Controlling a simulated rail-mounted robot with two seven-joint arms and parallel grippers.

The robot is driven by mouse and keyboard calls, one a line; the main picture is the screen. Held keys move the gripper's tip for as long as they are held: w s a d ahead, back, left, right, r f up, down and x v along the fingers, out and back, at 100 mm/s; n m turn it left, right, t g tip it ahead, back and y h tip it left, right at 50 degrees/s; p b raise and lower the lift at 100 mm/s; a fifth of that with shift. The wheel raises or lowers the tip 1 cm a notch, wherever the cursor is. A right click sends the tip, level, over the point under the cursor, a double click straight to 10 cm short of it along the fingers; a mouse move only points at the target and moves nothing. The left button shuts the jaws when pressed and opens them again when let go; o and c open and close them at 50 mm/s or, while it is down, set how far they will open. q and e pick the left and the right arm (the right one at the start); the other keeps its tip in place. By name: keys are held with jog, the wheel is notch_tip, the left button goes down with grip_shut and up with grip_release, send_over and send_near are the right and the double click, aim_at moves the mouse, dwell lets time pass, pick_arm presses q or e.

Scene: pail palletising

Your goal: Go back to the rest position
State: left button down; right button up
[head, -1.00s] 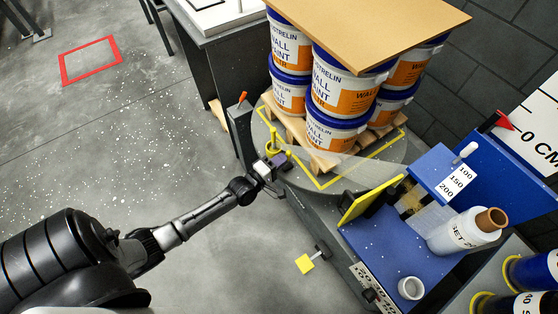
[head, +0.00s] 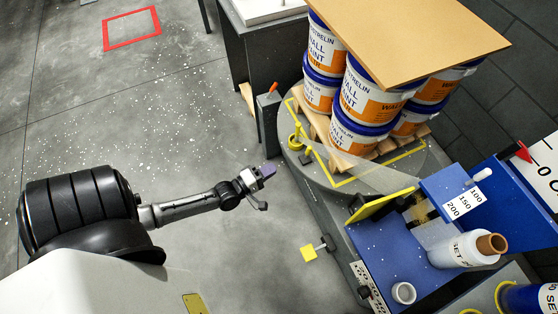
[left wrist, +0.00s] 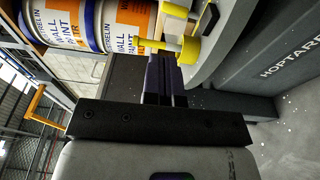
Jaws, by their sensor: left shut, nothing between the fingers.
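My left gripper (head: 266,171) shows in the head view, shut and empty, over the bare floor to the left of the round turntable (head: 345,184). Its closed fingers (left wrist: 165,78) point away from the camera in the left wrist view. My right gripper is in neither view.
Stacked paint pails (head: 365,95) stand on a wooden pallet on the turntable, under a brown board (head: 410,35). A clear film stretches from near the yellow part toward the blue machine (head: 395,250) with a film roll (head: 465,250). The floor at left is open.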

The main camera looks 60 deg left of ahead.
pick_arm(q)
jog(key=shift+s, duration=0.5)
